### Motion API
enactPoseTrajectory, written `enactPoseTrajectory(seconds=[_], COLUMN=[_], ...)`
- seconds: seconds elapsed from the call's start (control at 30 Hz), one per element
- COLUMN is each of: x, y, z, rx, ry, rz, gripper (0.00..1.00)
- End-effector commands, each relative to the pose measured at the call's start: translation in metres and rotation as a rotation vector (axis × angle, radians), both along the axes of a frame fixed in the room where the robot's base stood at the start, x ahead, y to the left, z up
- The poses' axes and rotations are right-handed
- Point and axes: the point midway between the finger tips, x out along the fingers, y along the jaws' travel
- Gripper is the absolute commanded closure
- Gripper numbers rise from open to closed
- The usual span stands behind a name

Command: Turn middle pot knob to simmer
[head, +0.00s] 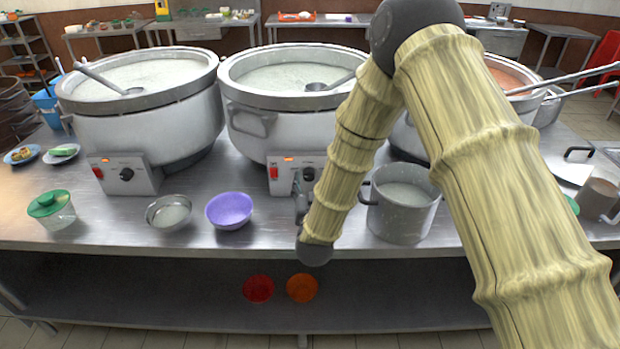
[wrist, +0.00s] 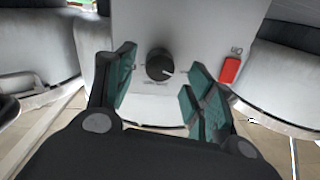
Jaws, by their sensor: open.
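The middle pot (head: 290,115) is a large grey stockpot of pale congee with a ladle in it. Its control box (head: 283,181) carries a red switch (head: 273,174) and a dark round knob (head: 308,174). In the wrist view the knob (wrist: 160,65) shows between my gripper's (wrist: 162,84) two green-padded fingers, which are open with a gap on each side. A light pointer mark on the knob points right and slightly down there. The labels around it are too small to read. In the head view my gripper (head: 302,206) is in front of the box, partly hidden by my arm.
A left stockpot (head: 140,115) has its own knob box (head: 125,174). A smaller grey pot (head: 402,212) stands close to the right of my gripper. A purple bowl (head: 229,210), a metal bowl (head: 169,212) and a green-lidded container (head: 52,210) sit along the table's front left.

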Motion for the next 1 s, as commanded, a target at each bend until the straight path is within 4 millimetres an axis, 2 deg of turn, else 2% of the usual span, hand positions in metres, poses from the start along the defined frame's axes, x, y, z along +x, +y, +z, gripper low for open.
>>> enactPoseTrajectory(seconds=[0.2, 0.57, 0.8, 0.83, 1.0], x=[0.018, 0.021, 0.021, 0.021, 0.021], y=[-0.001, -0.001, -0.001, -0.001, -0.001], z=[0.000, 0.000, 0.000, 0.000, -0.001], rx=[0.000, 0.000, 0.000, 0.000, 0.004], ry=[0.000, 0.000, 0.000, 0.000, 0.001], rz=[-0.003, -0.002, -0.002, -0.002, -0.003], gripper=[0.46, 0.46, 0.90, 0.93, 0.93])
